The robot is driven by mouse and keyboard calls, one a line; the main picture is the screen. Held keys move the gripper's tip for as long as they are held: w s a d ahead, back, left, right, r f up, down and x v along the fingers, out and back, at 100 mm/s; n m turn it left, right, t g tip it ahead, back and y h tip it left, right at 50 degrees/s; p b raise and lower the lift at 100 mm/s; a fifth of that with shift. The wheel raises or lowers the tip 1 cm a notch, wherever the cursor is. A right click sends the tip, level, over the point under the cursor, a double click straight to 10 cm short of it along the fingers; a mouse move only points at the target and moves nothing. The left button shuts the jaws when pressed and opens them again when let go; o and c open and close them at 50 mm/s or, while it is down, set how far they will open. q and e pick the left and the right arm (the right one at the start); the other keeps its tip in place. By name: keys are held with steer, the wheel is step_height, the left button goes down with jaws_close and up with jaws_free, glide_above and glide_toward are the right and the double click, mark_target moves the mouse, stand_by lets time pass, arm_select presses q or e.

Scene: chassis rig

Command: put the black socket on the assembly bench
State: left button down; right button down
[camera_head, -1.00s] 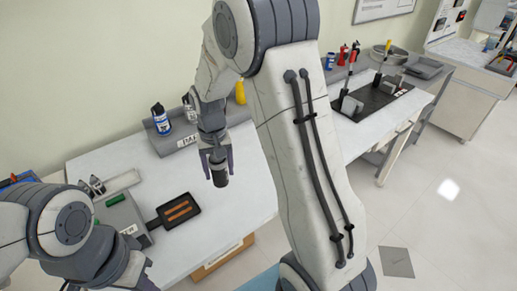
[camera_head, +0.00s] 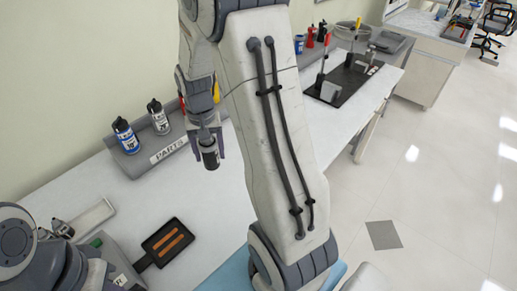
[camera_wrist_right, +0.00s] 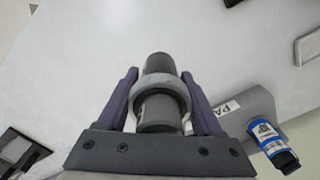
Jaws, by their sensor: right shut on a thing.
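The black socket (camera_head: 209,156) is a dark, short cylinder hanging upright in my right gripper (camera_head: 208,146) above the white bench (camera_head: 100,190) in the head view. In the right wrist view the socket (camera_wrist_right: 158,108) sits between the two purple fingers of my right gripper (camera_wrist_right: 160,100), with a lighter grey ring around its middle. The gripper is shut on it. In the head view my left arm shows at the lower left; its gripper fingers are not visible. My right arm hides the middle of the bench.
A grey PARTS tray (camera_head: 150,160) with a blue-labelled bottle (camera_head: 125,135) and a white-labelled bottle (camera_head: 158,116) stands along the wall. A black tray with orange strips (camera_head: 168,241) lies at the front left. A black board (camera_head: 342,80) with upright tools lies on the bench farther right.

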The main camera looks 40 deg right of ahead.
steer(key=s+d+m+b, duration=0.1)
steer(key=s+d+m, duration=0.7)
steer(key=s+d, duration=0.5)
steer(key=shift+m, duration=0.3)
steer(key=w+a+f, duration=0.1)
steer(key=w+f, duration=0.2)
steer(key=w+a+f+p, duration=0.1)
steer(key=w+f, duration=0.1)
steer(key=f, duration=0.2)
steer(key=w+a+f+p, duration=0.1)
steer(key=w+a+f, duration=0.1)
steer(key=w+f, duration=0.1)
steer(key=shift+w+f, duration=0.35)
steer(key=shift+f, duration=0.15)
steer(key=shift+f, duration=0.15)
steer(key=shift+f, duration=0.15)
steer(key=shift+c, duration=0.2)
jaws_free()
